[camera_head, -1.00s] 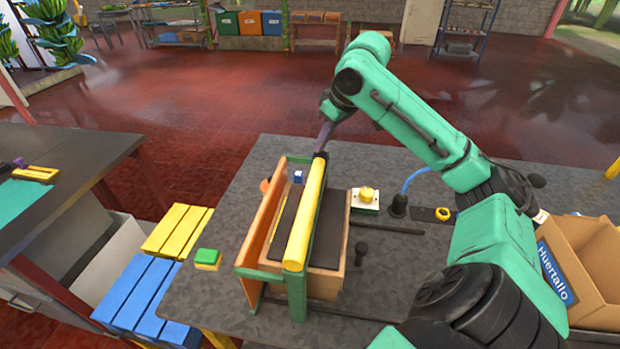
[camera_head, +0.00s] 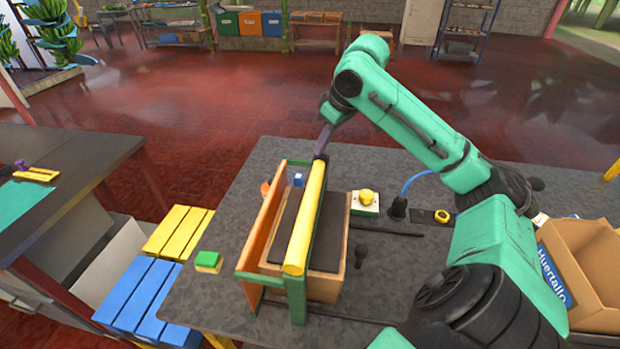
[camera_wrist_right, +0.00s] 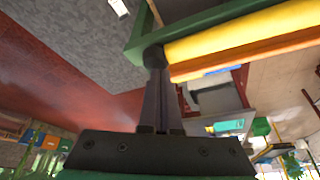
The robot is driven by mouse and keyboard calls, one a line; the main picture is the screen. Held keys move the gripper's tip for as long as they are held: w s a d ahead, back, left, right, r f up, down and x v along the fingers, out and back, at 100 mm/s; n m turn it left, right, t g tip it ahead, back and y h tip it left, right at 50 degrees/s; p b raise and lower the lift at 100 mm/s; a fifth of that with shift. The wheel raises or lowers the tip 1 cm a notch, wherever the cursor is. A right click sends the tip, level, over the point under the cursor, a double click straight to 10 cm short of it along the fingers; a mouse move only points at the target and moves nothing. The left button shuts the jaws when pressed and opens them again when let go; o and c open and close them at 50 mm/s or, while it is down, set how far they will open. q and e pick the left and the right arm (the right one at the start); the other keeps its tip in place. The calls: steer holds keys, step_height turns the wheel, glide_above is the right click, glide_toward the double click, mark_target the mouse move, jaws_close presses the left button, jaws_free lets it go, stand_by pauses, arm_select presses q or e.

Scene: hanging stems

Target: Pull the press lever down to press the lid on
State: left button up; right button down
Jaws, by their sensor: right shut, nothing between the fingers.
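The press stands on the grey worktable, with a green frame (camera_head: 298,300) and a long yellow bar (camera_head: 305,222) across its top. Under the bar is a wooden box (camera_head: 330,284) with a dark top (camera_head: 325,232). My right gripper (camera_head: 321,153) is shut and empty at the far end of the yellow bar, by its black tip. In the right wrist view the fingertips (camera_wrist_right: 155,58) are close to the bar's end beside the green frame; whether they touch it I cannot tell. The yellow bar (camera_wrist_right: 245,32) runs off to the right there. My left gripper is out of view.
A button box with a yellow button (camera_head: 366,198) sits right of the press. An open cardboard carton (camera_head: 590,260) stands at the right. A green-and-yellow block (camera_head: 208,261) lies left of the press. Blue and yellow slatted stools (camera_head: 140,295) adjoin the table's left edge.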

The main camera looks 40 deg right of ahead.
step_height(320, 180, up, 8)
steer(key=p, duration=0.6)
steer(key=shift+f+p, duration=0.25)
steer(key=shift+p, duration=0.05)
steer(key=shift+f, duration=0.1)
